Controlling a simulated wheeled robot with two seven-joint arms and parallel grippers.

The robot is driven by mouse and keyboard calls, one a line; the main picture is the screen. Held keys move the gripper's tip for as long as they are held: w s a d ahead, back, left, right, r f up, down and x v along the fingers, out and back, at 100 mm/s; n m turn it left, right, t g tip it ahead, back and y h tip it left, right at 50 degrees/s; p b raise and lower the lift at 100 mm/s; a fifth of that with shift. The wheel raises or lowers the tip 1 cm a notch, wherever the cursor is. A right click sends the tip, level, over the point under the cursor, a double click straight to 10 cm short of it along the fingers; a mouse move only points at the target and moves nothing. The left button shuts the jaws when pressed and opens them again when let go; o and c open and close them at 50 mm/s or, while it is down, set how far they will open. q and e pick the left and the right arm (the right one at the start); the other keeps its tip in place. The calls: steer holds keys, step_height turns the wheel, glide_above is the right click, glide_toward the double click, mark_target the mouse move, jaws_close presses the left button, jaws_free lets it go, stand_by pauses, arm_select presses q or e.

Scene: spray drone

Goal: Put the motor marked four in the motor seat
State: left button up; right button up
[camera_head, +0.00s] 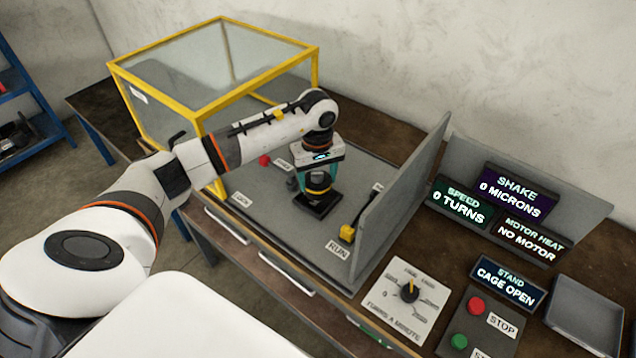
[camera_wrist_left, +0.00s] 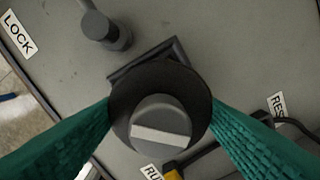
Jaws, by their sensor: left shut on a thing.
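My left gripper (camera_head: 318,188) points down with its green fingers shut on the motor (camera_head: 319,181). In the left wrist view the motor (camera_wrist_left: 160,122) is a dark round body with a grey cap and a pale bar on top, between the fingers (camera_wrist_left: 160,115). A black square base, the motor seat (camera_head: 318,204), lies directly below it; its edge shows behind the motor in the left wrist view (camera_wrist_left: 145,58). I cannot tell whether the motor touches the seat or hangs just above. No number four is readable on it. My right gripper is not in view.
A yellow-framed clear cage (camera_head: 215,75) stands raised behind the stand. A grey upright panel (camera_head: 400,205) is close on the right. A grey post (camera_wrist_left: 115,36) and yellow-handled RUN switch (camera_head: 349,231) are near the seat. Displays read NO MOTOR (camera_head: 530,233) and CAGE OPEN (camera_head: 508,281).

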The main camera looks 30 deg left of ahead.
mark_target(318, 186)
arm_select(q)
steer(key=shift+f+p, duration=0.35)
steer(key=shift+f, duration=1.2)
steer(key=o, duration=1.5)
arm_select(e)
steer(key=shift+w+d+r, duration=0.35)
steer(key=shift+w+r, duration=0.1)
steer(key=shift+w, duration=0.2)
arm_select(q)
steer(key=shift+r, duration=0.15)
step_height(318, 186, up, 10)
steer(key=b, duration=0.3)
steer(key=shift+r, duration=0.85)
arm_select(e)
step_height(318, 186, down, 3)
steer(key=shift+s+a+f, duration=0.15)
arm_select(q)
steer(key=shift+r, duration=0.1)
